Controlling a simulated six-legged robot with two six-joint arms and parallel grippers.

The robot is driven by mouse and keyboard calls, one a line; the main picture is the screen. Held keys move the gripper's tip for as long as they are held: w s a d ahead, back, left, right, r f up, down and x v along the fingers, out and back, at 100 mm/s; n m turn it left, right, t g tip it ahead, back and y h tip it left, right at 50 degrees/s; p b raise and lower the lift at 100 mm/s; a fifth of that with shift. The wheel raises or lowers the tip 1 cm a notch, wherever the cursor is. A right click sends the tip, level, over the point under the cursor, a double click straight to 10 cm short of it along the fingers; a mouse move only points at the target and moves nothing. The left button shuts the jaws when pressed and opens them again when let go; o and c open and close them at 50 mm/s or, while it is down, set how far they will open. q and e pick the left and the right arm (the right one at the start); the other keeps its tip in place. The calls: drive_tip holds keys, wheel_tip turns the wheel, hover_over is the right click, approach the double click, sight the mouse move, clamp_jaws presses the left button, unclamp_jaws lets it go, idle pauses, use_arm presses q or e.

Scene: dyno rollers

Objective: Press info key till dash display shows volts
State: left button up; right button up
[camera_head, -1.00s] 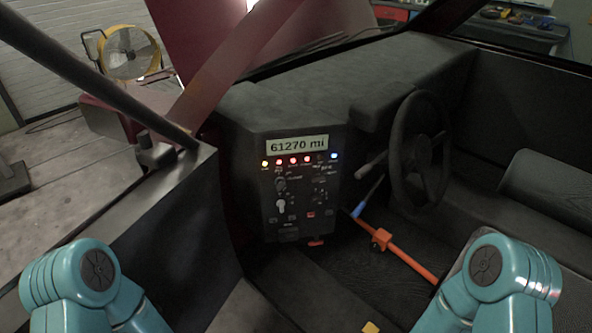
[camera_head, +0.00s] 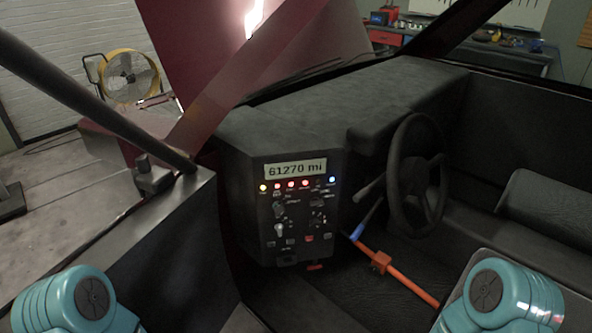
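The dash display (camera_head: 296,169) is a pale screen at the top of the dark control panel (camera_head: 264,215). It reads "61270 mi". A row of yellow, red and blue lights is lit below it. Several small knobs, switches and keys sit lower on the panel, but their labels are too small to read, so I cannot tell which is the info key. My two teal arms show only at the bottom left and bottom right corners. Both grippers are out of the picture, and nothing of mine is seen touching the panel.
A steering wheel (camera_head: 416,175) stands right of the panel. An orange bar with a blue end (camera_head: 405,280) slants across the floor below it. A dark door edge and pillar (camera_head: 95,100) fill the left. The space before the panel looks clear.

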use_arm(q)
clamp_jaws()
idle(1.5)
